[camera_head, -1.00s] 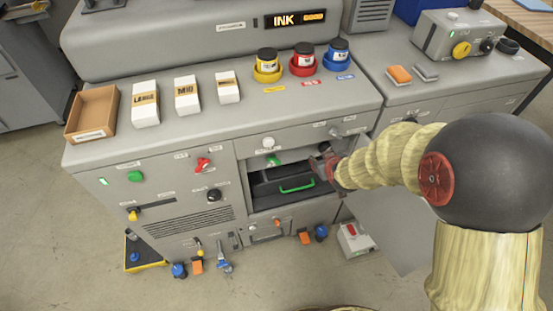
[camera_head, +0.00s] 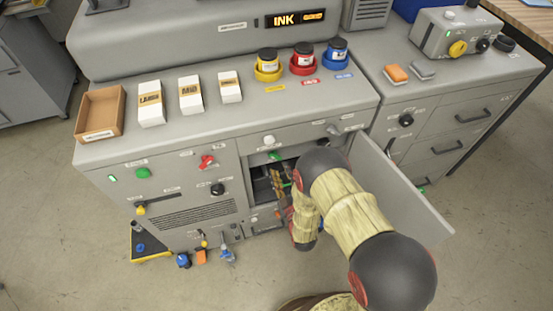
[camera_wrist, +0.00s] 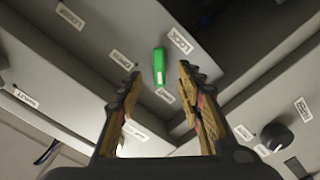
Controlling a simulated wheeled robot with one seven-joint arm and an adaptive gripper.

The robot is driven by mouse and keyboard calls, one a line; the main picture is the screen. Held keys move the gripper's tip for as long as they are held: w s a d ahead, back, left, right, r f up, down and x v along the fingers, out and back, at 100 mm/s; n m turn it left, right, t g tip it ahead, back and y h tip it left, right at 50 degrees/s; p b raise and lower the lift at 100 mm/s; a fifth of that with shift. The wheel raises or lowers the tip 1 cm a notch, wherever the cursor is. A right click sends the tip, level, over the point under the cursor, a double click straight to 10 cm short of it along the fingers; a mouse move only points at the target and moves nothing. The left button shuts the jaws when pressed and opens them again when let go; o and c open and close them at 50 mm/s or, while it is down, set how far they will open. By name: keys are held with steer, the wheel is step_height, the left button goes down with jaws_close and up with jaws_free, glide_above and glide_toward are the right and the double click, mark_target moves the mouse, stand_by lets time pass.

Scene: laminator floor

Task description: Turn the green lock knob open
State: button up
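The green lock knob (camera_head: 274,155) sits at the top of the open compartment in the head view, partly seen above my arm. In the wrist view the green knob (camera_wrist: 159,66) is a narrow bar with a pale mark at its lower end. A LOCK label (camera_wrist: 180,40) is up and right of it, and a second small label (camera_wrist: 165,96) lies just below it. My gripper (camera_wrist: 160,84) is open and empty, with one finger on either side of the knob's line; no contact is visible. In the head view my gripper (camera_head: 278,184) is at the compartment, partly hidden by my arm.
The compartment door (camera_head: 400,195) stands open to the right of my arm. A black knob (camera_wrist: 277,137) shows at the right in the wrist view. Ink jars (camera_head: 303,59) stand on the top. A red knob (camera_head: 207,161) is on the front panel, left of the compartment.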

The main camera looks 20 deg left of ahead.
mark_target(276, 159)
steer(key=x, duration=0.6)
steer(key=shift+w+a+b, duration=0.1)
steer(key=shift+w+b, duration=0.1)
steer(key=shift+b, duration=0.15)
steer(key=shift+c, duration=0.9)
steer(key=c, duration=0.8)
